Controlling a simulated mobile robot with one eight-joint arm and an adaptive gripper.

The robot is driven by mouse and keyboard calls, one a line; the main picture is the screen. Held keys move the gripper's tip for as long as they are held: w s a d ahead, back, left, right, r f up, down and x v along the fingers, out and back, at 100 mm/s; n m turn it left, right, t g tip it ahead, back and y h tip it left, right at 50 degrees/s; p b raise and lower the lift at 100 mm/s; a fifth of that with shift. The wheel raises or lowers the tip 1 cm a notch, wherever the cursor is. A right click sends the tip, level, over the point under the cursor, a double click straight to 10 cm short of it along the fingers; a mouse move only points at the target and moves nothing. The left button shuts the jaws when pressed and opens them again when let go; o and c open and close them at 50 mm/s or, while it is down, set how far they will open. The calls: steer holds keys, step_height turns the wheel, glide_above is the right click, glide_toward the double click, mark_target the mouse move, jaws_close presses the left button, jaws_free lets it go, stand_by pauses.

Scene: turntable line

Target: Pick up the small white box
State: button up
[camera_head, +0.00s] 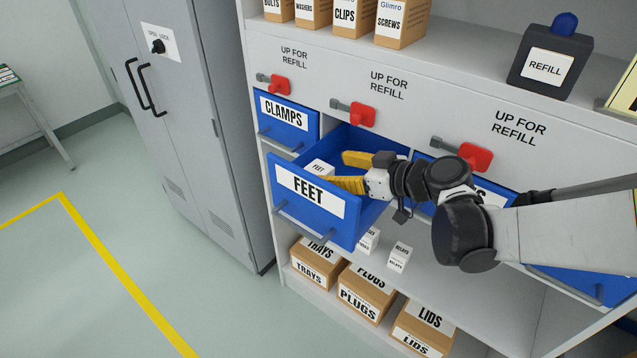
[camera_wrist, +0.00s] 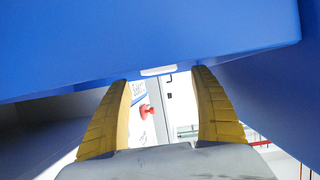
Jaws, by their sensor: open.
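A small white box (camera_head: 318,168) marked FEET is in the open blue drawer (camera_head: 285,205), which also carries a FEET label. Only the upper part of the box shows above the drawer front. My gripper (camera_head: 337,171) is over the drawer, its yellow fingers spread and pointing left toward the box. The lower finger's tip appears very near the box; contact cannot be told. In the wrist view, my gripper (camera_wrist: 162,77) is open with blue drawer surfaces around it. A small white strip (camera_wrist: 158,71) shows between the fingertips; I cannot tell whether it is the box.
A closed CLAMPS drawer (camera_head: 288,112) is at the upper left, with red latches above the drawers. Two small white boxes, one marked RELAYS (camera_head: 398,257), stand on the shelf below. Cartons, including PLUGS (camera_head: 362,293), are lower down. The floor at left is clear before a grey cabinet (camera_head: 190,120).

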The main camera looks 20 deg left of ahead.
mark_target(319, 169)
steer(key=b+x, duration=0.2)
steer(key=x, duration=0.3)
steer(key=shift+f, duration=0.2)
steer(key=shift+s+d+r, duration=0.1)
steer(key=shift+c, duration=0.5)
steer(key=c, duration=1.3)
